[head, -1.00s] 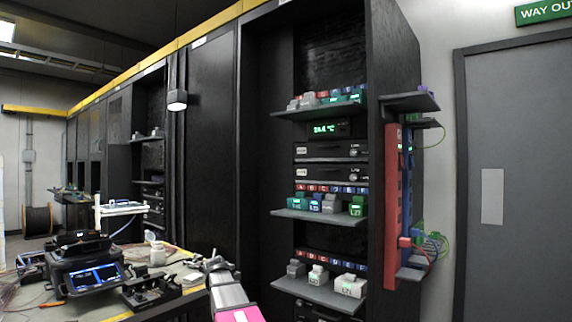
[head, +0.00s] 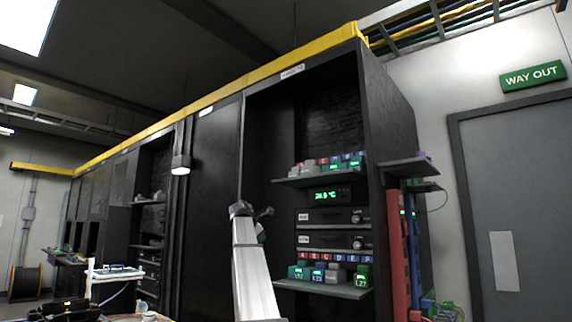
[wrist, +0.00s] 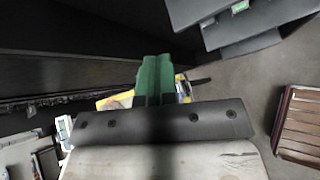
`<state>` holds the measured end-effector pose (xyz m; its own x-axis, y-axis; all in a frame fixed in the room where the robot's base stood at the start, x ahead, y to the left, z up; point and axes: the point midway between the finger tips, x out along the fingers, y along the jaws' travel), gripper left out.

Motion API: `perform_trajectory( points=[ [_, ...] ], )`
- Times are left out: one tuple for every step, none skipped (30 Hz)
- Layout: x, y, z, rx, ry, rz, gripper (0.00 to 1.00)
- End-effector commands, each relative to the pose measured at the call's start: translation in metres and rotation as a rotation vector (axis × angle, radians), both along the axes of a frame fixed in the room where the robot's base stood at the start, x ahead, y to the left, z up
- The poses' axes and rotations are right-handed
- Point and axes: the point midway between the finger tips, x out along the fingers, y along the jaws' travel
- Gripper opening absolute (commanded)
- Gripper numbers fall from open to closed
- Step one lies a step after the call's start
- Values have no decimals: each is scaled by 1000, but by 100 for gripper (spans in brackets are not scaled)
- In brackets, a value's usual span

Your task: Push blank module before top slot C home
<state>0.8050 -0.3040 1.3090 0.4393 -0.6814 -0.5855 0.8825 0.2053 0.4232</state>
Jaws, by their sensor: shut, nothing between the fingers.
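The top shelf (head: 318,180) of the open rack carries a row of small grey and green modules (head: 330,165) below coloured slot labels. The modules are too small to read which one stands before slot C or how far out it sits. My arm rises in front of the rack in the head view, left of the shelves, and its end is below top-shelf height in the picture. My gripper (wrist: 155,62) shows in the wrist view with its green fingers shut together and empty. No module is near the fingers in that view.
A lower shelf (head: 325,287) holds more modules under lettered labels. Instrument units (head: 330,216) lie between the shelves. A side shelf (head: 408,166) juts out at the rack's right. In the wrist view, dark shelves (wrist: 250,30) show upper right, over open floor (wrist: 255,85).

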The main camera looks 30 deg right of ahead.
Motion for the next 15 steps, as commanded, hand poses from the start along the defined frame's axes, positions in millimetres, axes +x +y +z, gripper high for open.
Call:
perform_trajectory(
  points=[
    [-1, -9, 36, -41, 14, 11, 0],
    [-4, -13, 54, -67, 27, 20, 0],
    [-9, -19, 77, -100, 44, 29, 0],
    [-13, -24, 94, -124, 59, 35, 0],
    [-18, -28, 112, -150, 72, 41, 0],
    [-24, -33, 135, -181, 91, 48, 0],
    [-29, -36, 153, -206, 105, 53, 0],
    [-34, -40, 170, -230, 120, 58, 0],
    [-42, -44, 194, -262, 141, 64, 0],
    [-48, -47, 211, -285, 157, 67, 0],
    [-54, -50, 228, -307, 173, 70, 0],
    [-63, -54, 248, -335, 193, 73, 0],
    [-69, -57, 263, -355, 208, 74, 0],
    [-75, -58, 277, -372, 223, 77, 0],
    [-82, -60, 293, -393, 241, 78, 0]
  ],
)
